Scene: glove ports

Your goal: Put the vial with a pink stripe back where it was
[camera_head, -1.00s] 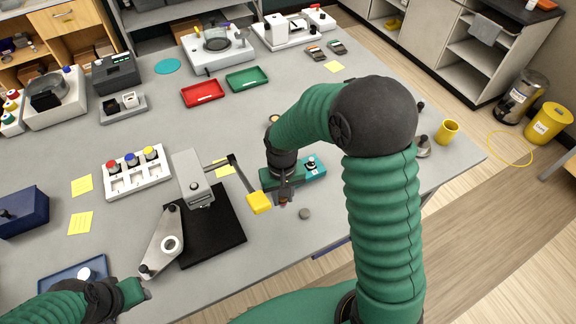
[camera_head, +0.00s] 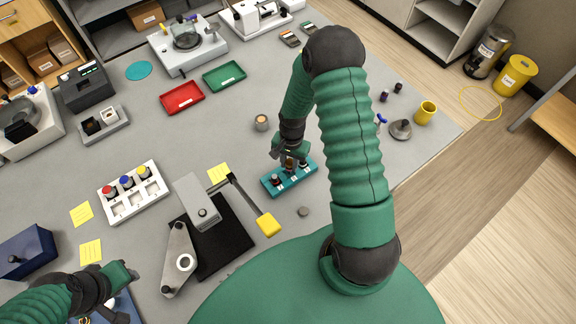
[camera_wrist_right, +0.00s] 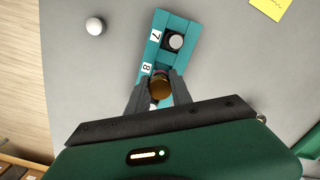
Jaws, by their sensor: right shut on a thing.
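My right gripper (camera_head: 289,160) is shut on a brown vial (camera_wrist_right: 159,88) over the middle of the teal rack (camera_head: 272,190). In the right wrist view the vial sits between the fingertips (camera_wrist_right: 158,92), seen from its top, with a little pink at its edge. The rack (camera_wrist_right: 180,23) shows number labels 7 and 8, and the held vial is beside label 8. I cannot tell whether its bottom is inside a slot. Another vial (camera_wrist_right: 175,41) with a pale top stands by label 7. My left gripper (camera_head: 122,274) is at the lower left, away from the rack; its jaws are unclear.
A tan-topped cup (camera_head: 262,122) stands behind. Red (camera_head: 182,97) and green (camera_head: 224,76) trays lie farther back. A yellow cup (camera_head: 426,112) is at the right.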

